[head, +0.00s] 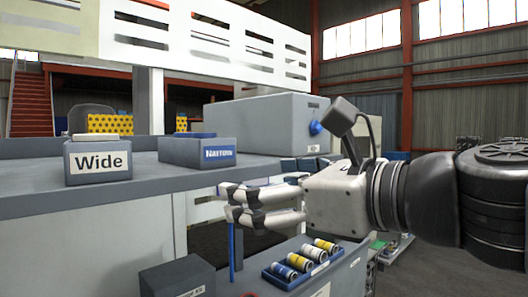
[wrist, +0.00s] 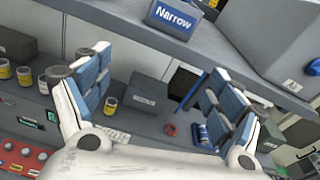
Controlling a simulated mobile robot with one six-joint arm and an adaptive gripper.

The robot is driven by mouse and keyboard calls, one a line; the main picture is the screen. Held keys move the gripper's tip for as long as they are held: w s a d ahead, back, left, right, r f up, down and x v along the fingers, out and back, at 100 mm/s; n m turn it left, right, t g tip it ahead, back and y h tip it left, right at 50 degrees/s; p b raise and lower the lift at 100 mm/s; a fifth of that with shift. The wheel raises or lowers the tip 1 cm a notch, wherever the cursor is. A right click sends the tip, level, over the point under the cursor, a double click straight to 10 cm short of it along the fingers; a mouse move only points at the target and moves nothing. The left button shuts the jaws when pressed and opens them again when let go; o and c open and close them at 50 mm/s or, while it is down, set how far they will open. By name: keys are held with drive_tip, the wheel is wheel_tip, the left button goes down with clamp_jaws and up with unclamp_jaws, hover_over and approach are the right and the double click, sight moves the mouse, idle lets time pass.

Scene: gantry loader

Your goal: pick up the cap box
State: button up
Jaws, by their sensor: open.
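No label reading "cap box" is legible. A dark grey lidded box with a small pale label (wrist: 146,94) sits on the lower surface in the wrist view, between my fingers in the picture and apart from them. A dark box (head: 177,279) with a partly cut-off label shows at the bottom of the head view; I cannot tell whether it is the same one. My gripper (head: 228,203) is open and empty, in front of the upper bench edge. Its spread fingers also show in the wrist view (wrist: 156,82).
On the upper bench (head: 40,199) stand a "Wide" box (head: 97,162), a "Narrow" box (head: 197,151) and a large grey machine (head: 262,124). Below are a blue tray (head: 272,280) of small cylinders, an upright blue rod (head: 232,250), a red ring (wrist: 170,130) and yellow-labelled jars (wrist: 24,76).

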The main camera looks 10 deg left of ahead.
drive_tip(key=m+y+p, duration=0.1)
drive_tip(key=m, duration=0.1)
approach(220, 140)
drive_tip(key=shift+t, duration=0.3)
drive_tip(key=p+x, duration=0.1)
drive_tip(key=x, duration=1)
drive_tip(key=shift+a+f+p, duration=0.15)
drive_tip(key=shift+a+p, duration=0.05)
drive_tip(key=shift+p, duration=0.2)
drive_tip(key=p+x, duration=0.1)
drive_tip(key=x, duration=0.5)
drive_tip(key=shift+s, duration=0.1)
drive_tip(key=shift+s+d, duration=0.1)
drive_tip(key=shift+s, duration=0.05)
drive_tip(key=shift+c, duration=0.3)
drive_tip(key=c, duration=1.1)
